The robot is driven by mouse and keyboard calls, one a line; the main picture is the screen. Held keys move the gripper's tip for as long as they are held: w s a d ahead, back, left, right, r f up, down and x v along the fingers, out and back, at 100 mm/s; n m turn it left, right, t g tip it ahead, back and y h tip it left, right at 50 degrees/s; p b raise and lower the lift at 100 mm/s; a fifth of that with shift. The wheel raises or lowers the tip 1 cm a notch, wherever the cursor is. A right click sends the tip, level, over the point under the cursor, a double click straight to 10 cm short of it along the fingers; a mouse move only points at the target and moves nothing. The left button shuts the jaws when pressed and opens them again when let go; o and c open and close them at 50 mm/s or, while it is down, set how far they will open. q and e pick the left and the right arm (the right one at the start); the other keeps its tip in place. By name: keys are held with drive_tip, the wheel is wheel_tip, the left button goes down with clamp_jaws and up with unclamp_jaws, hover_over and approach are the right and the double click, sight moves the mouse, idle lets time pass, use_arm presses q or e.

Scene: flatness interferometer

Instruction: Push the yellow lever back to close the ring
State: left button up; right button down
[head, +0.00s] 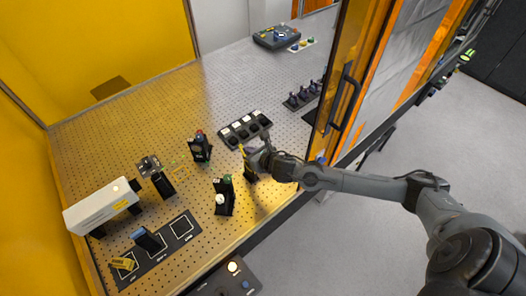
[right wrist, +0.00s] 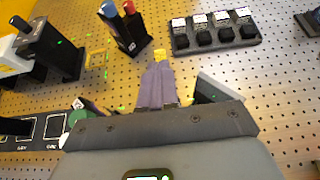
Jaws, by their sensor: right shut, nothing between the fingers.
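The yellow lever (head: 242,150) stands up at a dark mount (head: 250,176) near the front edge of the perforated bench. In the right wrist view only a small yellow piece (right wrist: 160,54) shows, just beyond my fingertips. My right gripper (head: 259,157) is shut and empty, right beside the lever; its closed fingers (right wrist: 157,85) point at the yellow piece. I cannot tell whether they touch it. The ring is mostly hidden by my gripper, so its state cannot be told. My left gripper is not in view.
A black mount with red and blue knobs (head: 200,147) and one with a green knob (head: 223,196) stand nearby. A black tray with white-labelled slots (head: 245,126) lies behind. A white instrument (head: 103,204) is at left. An orange-framed door (head: 345,80) stands at right.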

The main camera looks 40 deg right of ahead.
drive_tip(key=shift+w+d+r+v, duration=0.45)
drive_tip(key=shift+r+v, duration=0.55)
drive_tip(key=shift+v, duration=4.95)
drive_tip(key=s+a+f+m+g+y+p, duration=0.25)
drive_tip(key=s+a+m+p, duration=0.35)
drive_tip(key=s+a+m, duration=0.6)
drive_tip(key=s+a+r+m+g+h+p, duration=0.1)
drive_tip(key=s+m+g, duration=0.5)
drive_tip(key=m, duration=1.4)
drive_tip(key=s+a+r+p, duration=0.1)
drive_tip(key=s, duration=0.2)
drive_tip(key=shift+m, duration=0.3)
